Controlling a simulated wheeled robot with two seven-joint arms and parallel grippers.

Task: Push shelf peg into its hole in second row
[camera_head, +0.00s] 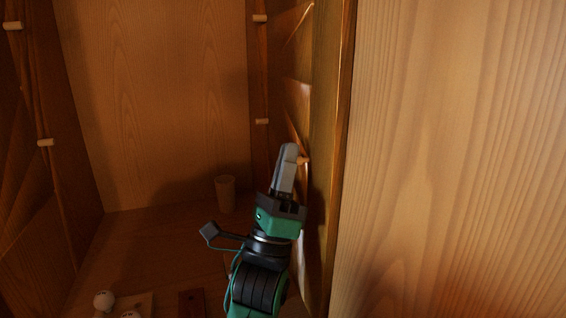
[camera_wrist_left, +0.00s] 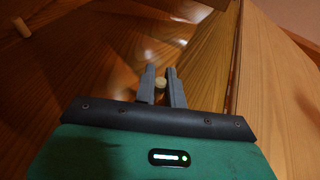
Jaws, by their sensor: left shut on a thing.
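My left gripper (camera_head: 289,150) is inside the cabinet at its right side wall, fingers pointing up and away. It is shut on a small pale wooden shelf peg (camera_head: 304,160), which sticks out to the right of the fingertips toward the wall. In the left wrist view the round end of the peg (camera_wrist_left: 160,84) shows between the two grey fingers (camera_wrist_left: 161,86). The peg's hole is hidden, and I cannot tell whether the peg touches the wall. Other pegs sit in the walls: upper left (camera_head: 13,26), lower left (camera_head: 45,142), upper right back (camera_head: 260,18) and lower right back (camera_head: 261,121). My right gripper is out of view.
A large pale wood panel (camera_head: 455,160) closes off the right. The middle of the cabinet is free.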

